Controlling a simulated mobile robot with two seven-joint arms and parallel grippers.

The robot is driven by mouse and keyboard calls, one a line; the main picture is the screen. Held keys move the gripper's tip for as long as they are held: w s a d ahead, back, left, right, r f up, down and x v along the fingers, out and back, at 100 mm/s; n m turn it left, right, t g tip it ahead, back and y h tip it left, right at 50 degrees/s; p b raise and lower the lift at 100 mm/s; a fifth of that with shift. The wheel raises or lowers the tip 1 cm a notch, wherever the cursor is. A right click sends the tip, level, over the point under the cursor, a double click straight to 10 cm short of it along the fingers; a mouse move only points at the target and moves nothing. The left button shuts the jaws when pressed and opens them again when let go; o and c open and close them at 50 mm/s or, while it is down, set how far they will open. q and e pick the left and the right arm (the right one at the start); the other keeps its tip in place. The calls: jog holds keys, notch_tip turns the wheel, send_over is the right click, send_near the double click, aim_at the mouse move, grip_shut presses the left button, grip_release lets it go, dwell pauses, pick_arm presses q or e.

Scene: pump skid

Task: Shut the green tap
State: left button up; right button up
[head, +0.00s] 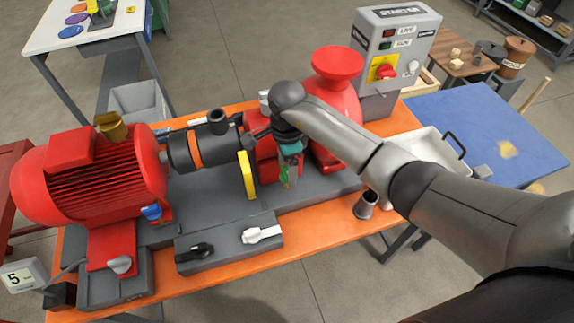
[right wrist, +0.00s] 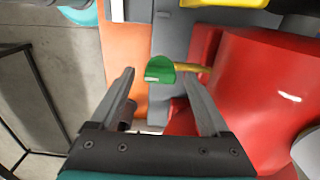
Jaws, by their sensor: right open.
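The green tap (right wrist: 160,70) shows in the right wrist view as a green handle on a yellow stem at the side of the red pump body (right wrist: 265,90). My right gripper (right wrist: 158,75) is open, with one finger on each side of the green handle in that picture. I cannot tell whether the fingers touch it. In the head view my right gripper (head: 287,172) points down at the front of the red pump, and the arm and gripper hide most of the tap. My left gripper is not in view.
The pump skid stands on an orange table (head: 315,237). A red motor (head: 95,180), a yellow guard (head: 247,175) and a grey starter box (head: 395,55) are around the pump. A small dark cup (head: 366,206) stands at the table's front right. A blue table (head: 490,135) is at the right.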

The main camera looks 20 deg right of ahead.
jog(key=shift+c, duration=0.2)
grip_shut()
dwell(0.4)
jog(key=shift+m, duration=0.3)
jog(key=m+b, duration=0.1)
jog(key=m, duration=0.1)
jog(key=shift+m, duration=0.4)
jog(key=m, duration=0.4)
jog(key=shift+m+b, duration=0.3)
jog(key=shift+b, duration=0.05)
jog(key=m, duration=0.5)
jog(key=shift+m, duration=2.4)
